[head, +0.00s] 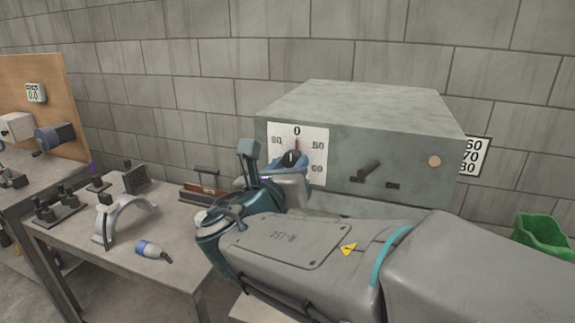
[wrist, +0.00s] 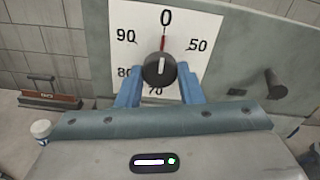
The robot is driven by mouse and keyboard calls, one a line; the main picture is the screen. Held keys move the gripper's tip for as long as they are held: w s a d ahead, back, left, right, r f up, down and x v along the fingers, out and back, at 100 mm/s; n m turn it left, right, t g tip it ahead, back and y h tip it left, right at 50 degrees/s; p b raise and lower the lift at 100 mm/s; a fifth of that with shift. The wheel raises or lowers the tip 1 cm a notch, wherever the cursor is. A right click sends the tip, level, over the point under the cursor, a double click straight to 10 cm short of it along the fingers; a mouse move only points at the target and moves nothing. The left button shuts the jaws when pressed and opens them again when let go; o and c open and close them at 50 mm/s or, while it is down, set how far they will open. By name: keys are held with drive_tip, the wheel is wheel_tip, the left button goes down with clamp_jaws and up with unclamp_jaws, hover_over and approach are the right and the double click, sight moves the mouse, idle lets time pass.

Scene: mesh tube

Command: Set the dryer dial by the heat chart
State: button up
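The dryer (head: 355,107) is a grey-green metal box against the block wall. Its white dial plate (head: 318,143) has 0 at the top and numbers around it; 90, 50, 80 and 70 show in the wrist view. The round black dial (wrist: 160,69) has a white mark pointing up, in line with a red line below the 0. My gripper (wrist: 160,80) has its blue fingers on either side of the dial, close to its edges; I cannot tell whether they press on it. A white chart (head: 474,157) on the wall shows 60, 70, 80, its left part hidden by the dryer.
A dark lever handle (head: 369,169) sticks out of the dryer front, right of the dial. A green bin (head: 543,236) stands at the right.

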drive_tip(key=shift+f+b, duration=0.15)
drive_tip(key=shift+b, duration=0.25)
drive_tip(key=shift+m+b, duration=0.3)
drive_tip(key=shift+m, duration=0.1)
drive_tip(key=m+b, duration=0.5)
drive_tip(key=b, duration=0.2)
drive_tip(key=m+b, duration=0.6)
drive_tip(key=b, duration=0.1)
drive_tip(key=shift+a+f, duration=0.15)
drive_tip(key=m+b, duration=0.6)
drive_tip(key=shift+b, duration=0.4)
drive_tip(key=m+b, duration=0.1)
drive_tip(key=m, duration=0.1)
drive_tip(key=m+b, duration=0.1)
drive_tip(key=m, duration=0.1)
drive_tip(key=m+b, duration=0.2)
drive_tip(key=shift+r, duration=0.35)
